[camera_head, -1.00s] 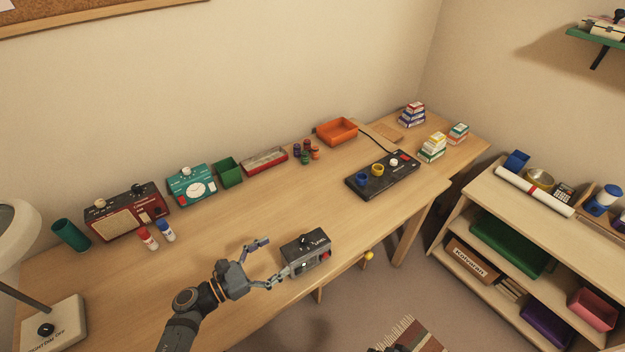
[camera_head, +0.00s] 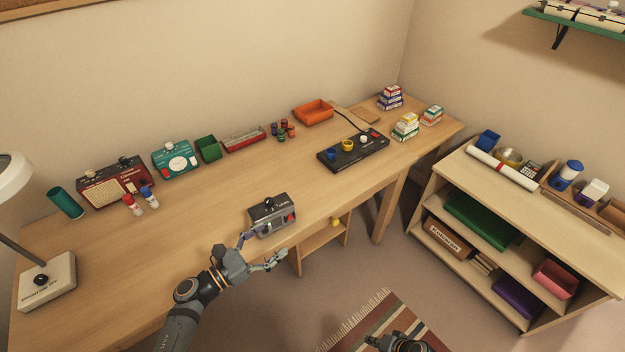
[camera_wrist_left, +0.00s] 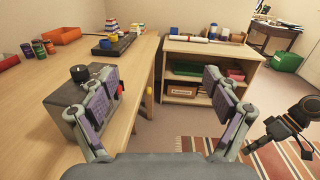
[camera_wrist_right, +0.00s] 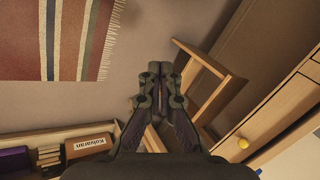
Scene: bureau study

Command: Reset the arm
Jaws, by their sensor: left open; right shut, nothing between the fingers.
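My left gripper (camera_head: 262,250) is open and empty at the front edge of the desk, next to a grey box with a black knob and a red button (camera_head: 271,214). In the left wrist view the left gripper (camera_wrist_left: 160,95) has its fingers wide apart, and the grey box (camera_wrist_left: 70,115) stands behind the left finger; I cannot tell whether they touch. My right gripper (camera_wrist_right: 157,85) is shut and empty in the right wrist view, over the floor. Part of my right arm shows at the bottom of the head view, low over the rug.
The desk (camera_head: 215,190) holds a black panel with knobs (camera_head: 353,150), a red radio (camera_head: 115,182), a teal timer (camera_head: 176,158) and a lamp base (camera_head: 47,282). A low shelf (camera_head: 520,185) stands at right. A striped rug (camera_head: 385,325) lies on the floor.

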